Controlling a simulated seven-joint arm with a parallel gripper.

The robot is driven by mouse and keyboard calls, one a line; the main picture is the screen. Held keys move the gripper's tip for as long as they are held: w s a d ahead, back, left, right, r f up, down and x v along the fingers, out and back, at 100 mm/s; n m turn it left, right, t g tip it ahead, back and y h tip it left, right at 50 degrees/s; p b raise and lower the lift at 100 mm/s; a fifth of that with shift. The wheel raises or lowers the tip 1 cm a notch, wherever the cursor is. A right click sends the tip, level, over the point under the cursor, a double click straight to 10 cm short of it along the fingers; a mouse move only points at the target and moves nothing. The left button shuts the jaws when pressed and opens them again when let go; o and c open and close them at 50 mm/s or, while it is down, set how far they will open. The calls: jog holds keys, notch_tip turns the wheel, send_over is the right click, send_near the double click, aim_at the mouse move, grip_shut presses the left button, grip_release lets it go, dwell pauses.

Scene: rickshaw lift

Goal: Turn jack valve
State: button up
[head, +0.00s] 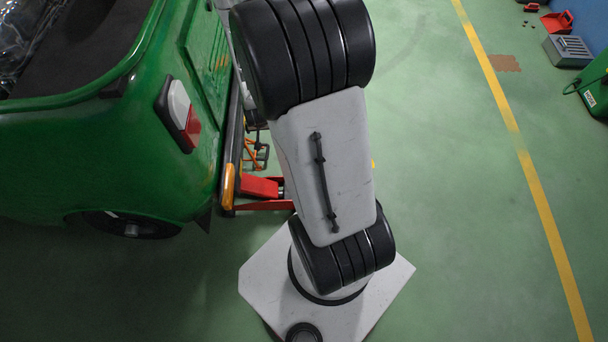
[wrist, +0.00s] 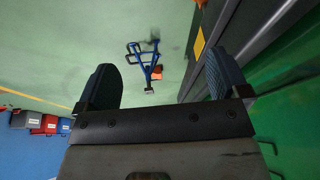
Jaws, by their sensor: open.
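The red jack (head: 262,188) stands on the floor by the rear of the green rickshaw (head: 90,150), partly hidden behind my arm. Its valve cannot be made out. My gripper (wrist: 160,62) is open and empty in the wrist view, its two dark fingers wide apart. In that view, the rickshaw's green side (wrist: 285,110) is close on the right. I cannot make out the jack there. My gripper is hidden in the head view.
A blue frame (wrist: 140,55) with an orange part (wrist: 157,73) stands on the floor beyond the fingers. Red and grey boxes (wrist: 45,124) sit at the wrist view's left. An orange stand (head: 255,150) is near the jack. Floor right of my arm is largely clear.

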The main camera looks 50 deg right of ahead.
jog(key=s+a+f+h, duration=0.1)
jog(key=s+f, duration=0.6)
jog(key=f, duration=0.3)
jog(key=s+a+f, duration=0.1)
jog(key=s+f, duration=0.7)
jog(key=f, duration=0.2)
jog(key=s+a+f, duration=0.3)
jog(key=s+f, duration=0.3)
jog(key=s, duration=0.2)
jog(key=s+a+f+m, duration=0.1)
jog(key=s+a+f, duration=0.2)
jog(key=s+f, duration=0.3)
jog(key=shift+s+h, duration=0.3)
jog(key=shift+s, duration=0.85)
jog(key=shift+f, duration=0.1)
jog(key=shift+x, duration=3.85)
jog(key=shift+w, duration=0.1)
